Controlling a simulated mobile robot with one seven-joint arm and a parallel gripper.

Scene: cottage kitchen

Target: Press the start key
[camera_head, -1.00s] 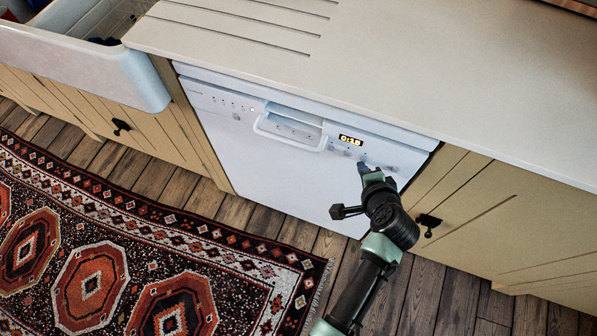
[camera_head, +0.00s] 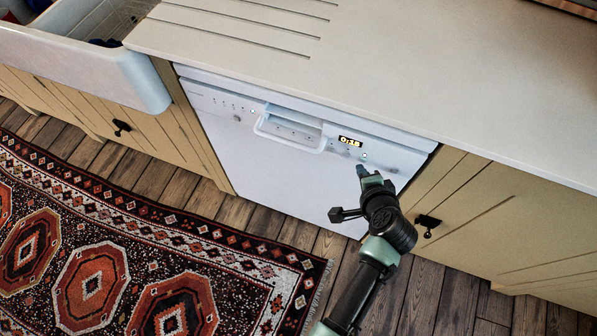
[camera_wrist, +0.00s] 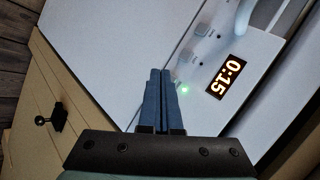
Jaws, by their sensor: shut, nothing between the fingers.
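A white dishwasher (camera_head: 290,165) is built in under the counter, with its door shut. Its display (camera_head: 350,141) is lit and reads 0:15, also in the wrist view (camera_wrist: 226,77). A small green light (camera_head: 364,156) glows on the panel right of and below the display; it also shows in the wrist view (camera_wrist: 185,90), just beside my fingertips. The start key itself is too small to tell apart from the other panel marks near the light. My gripper (camera_head: 362,170) is shut and empty, its blue fingertips (camera_wrist: 161,73) just in front of the panel by the light. Contact cannot be told.
A recessed door handle (camera_head: 290,130) lies left of the display. The counter (camera_head: 400,70) overhangs above. A cupboard with a dark pull (camera_head: 428,222) stands right of the dishwasher. A patterned rug (camera_head: 130,250) covers the wooden floor at left.

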